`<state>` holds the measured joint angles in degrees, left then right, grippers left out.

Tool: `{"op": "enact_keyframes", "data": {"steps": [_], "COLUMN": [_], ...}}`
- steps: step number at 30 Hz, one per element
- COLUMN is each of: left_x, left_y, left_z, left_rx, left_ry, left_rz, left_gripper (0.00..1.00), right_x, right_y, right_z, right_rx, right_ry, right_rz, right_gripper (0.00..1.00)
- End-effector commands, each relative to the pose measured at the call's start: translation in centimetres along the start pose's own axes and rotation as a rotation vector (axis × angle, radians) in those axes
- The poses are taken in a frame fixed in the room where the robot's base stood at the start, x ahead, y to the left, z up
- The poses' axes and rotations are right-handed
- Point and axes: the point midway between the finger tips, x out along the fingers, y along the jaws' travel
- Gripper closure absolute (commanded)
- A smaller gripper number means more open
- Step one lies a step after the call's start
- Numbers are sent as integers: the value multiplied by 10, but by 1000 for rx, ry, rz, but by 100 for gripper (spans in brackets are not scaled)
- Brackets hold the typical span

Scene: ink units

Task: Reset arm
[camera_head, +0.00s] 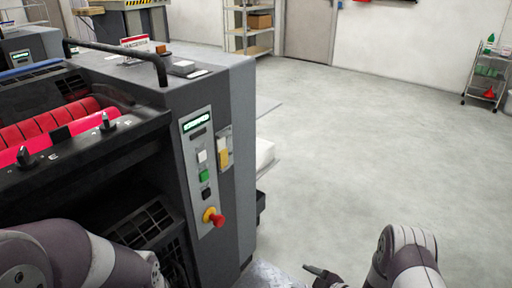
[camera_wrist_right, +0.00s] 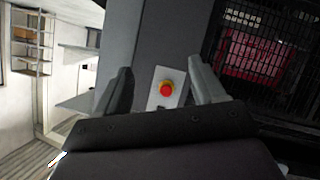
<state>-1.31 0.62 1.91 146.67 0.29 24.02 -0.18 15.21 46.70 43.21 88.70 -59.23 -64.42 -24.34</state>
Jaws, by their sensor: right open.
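My right gripper (camera_wrist_right: 160,88) is open in the right wrist view, its two dark fingers apart. Between and beyond them shows a red emergency stop button (camera_wrist_right: 167,88) on a pale panel; nothing is between the fingers that I can see held. In the head view the same red button (camera_head: 217,220) sits low on the control panel (camera_head: 202,165) of the ink unit (camera_head: 225,140). A part of my right gripper (camera_head: 322,275) shows at the bottom edge of the head view, right of the machine and apart from it. My left arm comes in at bottom left; its gripper is out of view.
The machine has red rollers (camera_head: 60,130) and a black handle rail (camera_head: 125,52) on top. Open grey floor (camera_head: 370,150) lies to the right. A shelf (camera_head: 250,28) stands at the back, and a small cart (camera_head: 487,75) stands at far right.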

Motion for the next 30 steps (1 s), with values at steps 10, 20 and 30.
{"op": "enact_keyframes", "data": {"steps": [10, 20, 30], "left_x": [-76, -237, -336], "left_y": [0, 1, 1], "left_z": [-9, -28, -40], "left_rx": [0, 0, 0], "left_ry": [0, 0, 0], "left_rz": [0, 0, 0], "left_gripper": [100, 100, 100], "right_x": [-114, -319, -378], "right_y": [32, 32, 71], "right_z": [-11, -248, -406], "right_rx": [457, 1023, 1032], "right_ry": [-727, -1223, -1079], "right_rz": [68, 182, 233], "right_gripper": [31, 31, 31]}}
